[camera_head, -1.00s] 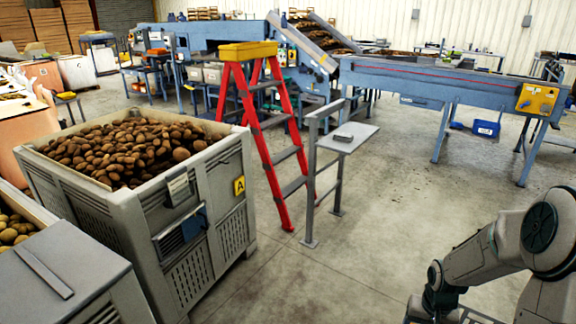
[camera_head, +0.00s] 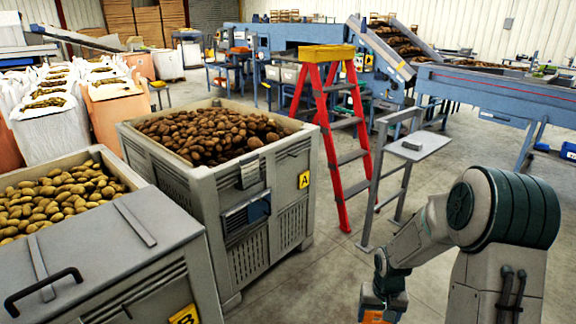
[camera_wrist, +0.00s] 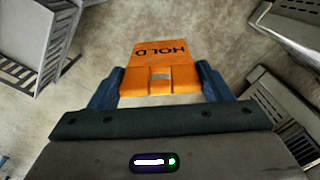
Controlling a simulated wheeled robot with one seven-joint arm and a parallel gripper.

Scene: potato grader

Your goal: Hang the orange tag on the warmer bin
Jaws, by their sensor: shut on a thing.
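My gripper (camera_wrist: 157,88) is shut on the orange tag (camera_wrist: 160,58), which bears the word HOLD, upside down in the wrist view. In the head view the tag (camera_head: 374,317) shows only in part at the bottom edge, below my gripper (camera_head: 385,298). Bin A (camera_head: 270,205) is a grey crate of brown potatoes with a yellow A label and a small panel on its front. A second grey bin (camera_head: 120,250), with a yellow B label, holds lighter potatoes and has a partial lid with a black handle. Which bin is warmer I cannot tell.
A red stepladder (camera_head: 345,140) with a yellow top stands right of bin A. A grey stand with a small shelf (camera_head: 420,146) is beside it. Blue conveyors (camera_head: 490,95) lie behind. The floor (camera_head: 300,285) before bin A is clear.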

